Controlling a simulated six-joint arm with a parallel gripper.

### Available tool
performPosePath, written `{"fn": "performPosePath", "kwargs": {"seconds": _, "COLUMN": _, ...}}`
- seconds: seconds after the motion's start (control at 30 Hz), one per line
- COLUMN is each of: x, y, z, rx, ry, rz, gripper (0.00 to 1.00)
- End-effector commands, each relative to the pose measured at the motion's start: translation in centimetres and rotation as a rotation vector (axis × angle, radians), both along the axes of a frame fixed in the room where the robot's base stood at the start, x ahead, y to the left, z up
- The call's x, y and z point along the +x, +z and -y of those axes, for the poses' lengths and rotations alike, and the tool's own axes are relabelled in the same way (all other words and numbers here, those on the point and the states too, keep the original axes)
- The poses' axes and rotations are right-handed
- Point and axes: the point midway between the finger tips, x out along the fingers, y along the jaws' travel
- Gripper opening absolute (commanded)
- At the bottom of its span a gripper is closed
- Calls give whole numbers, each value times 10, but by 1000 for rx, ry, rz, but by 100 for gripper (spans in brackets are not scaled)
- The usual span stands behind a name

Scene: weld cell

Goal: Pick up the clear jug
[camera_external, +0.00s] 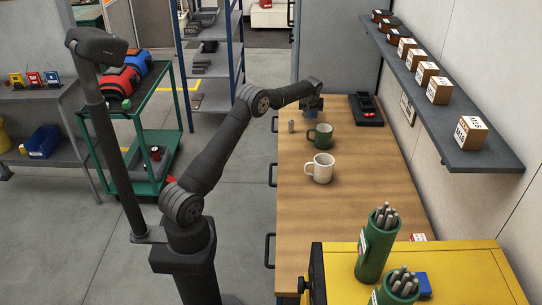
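I cannot make out a clear jug; one could be hidden behind or below my gripper. A white mug (320,170) stands upright on the bench, nearer than the green mug. A small grey cylinder (291,127) stands at the bench's left edge, left of the green mug.
A dark tray (367,112) lies at the bench's far right. A wall shelf (455,140) with several small boxes hangs over the right side. A yellow cabinet (460,275) with green rod canisters (376,250) stands in front. The bench's near middle is clear.

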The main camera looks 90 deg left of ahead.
Motion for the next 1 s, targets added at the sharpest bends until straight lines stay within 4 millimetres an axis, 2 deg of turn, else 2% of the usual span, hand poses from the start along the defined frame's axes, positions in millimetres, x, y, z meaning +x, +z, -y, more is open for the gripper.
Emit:
{"fn": "performPosePath", "kwargs": {"seconds": 0.03, "x": 0, "y": 0, "z": 0, "rx": 0, "ry": 0, "rz": 0, "gripper": 26}}
{"fn": "performPosePath", "kwargs": {"seconds": 0.17, "x": 0, "y": 0, "z": 0, "rx": 0, "ry": 0, "rz": 0, "gripper": 0}}
{"fn": "performPosePath", "kwargs": {"seconds": 0.67, "x": 0, "y": 4, "z": 0, "rx": 2, "ry": 0, "rz": 1, "gripper": 0}}
{"fn": "performPosePath", "kwargs": {"seconds": 1.0, "x": 0, "y": 26, "z": 0, "rx": 3, "ry": 1, "rz": 2, "gripper": 0}}
